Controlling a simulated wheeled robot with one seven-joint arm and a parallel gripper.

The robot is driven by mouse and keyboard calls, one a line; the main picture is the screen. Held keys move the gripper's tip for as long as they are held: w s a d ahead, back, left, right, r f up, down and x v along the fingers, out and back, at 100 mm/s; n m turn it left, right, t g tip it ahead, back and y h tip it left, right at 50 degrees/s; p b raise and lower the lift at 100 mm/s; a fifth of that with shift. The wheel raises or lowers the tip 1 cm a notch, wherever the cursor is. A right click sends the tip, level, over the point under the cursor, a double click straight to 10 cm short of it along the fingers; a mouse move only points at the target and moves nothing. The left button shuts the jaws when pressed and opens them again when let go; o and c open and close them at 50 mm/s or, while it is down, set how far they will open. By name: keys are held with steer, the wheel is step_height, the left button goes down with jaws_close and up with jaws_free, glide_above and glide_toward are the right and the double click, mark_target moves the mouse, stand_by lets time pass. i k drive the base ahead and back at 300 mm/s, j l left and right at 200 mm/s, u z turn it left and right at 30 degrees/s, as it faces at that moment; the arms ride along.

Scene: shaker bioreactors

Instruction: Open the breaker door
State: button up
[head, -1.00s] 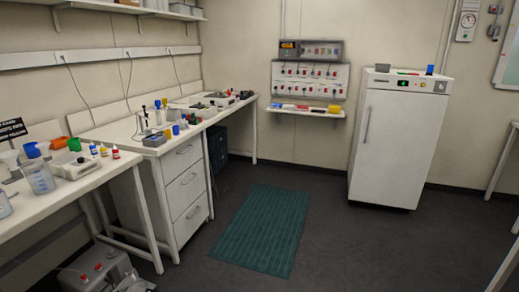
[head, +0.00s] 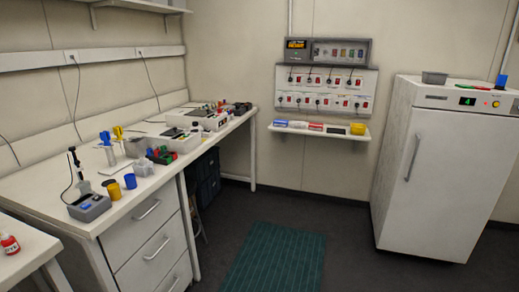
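A grey box (head: 328,52) is mounted on the back wall, with a lit orange display (head: 297,44) on its left. A row of small coloured parts shows on its right half; these may be breakers behind a door, but I cannot tell a door or its state at this size. Directly below it is a white panel (head: 318,92) with two rows of red switches and plugs. My gripper is not in view.
A narrow shelf (head: 345,133) with small coloured items is under the panel. A white cabinet (head: 455,165) stands at right. A cluttered bench with drawers (head: 160,243) runs along the left. A green mat (head: 277,260) lies on open floor before the panel.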

mark_target(312, 41)
steer(key=i, duration=4.1)
steer(key=i+u, duration=0.15)
steer(key=i, duration=0.5)
steer(key=i+l+u, duration=0.2)
steer(key=i, duration=0.4)
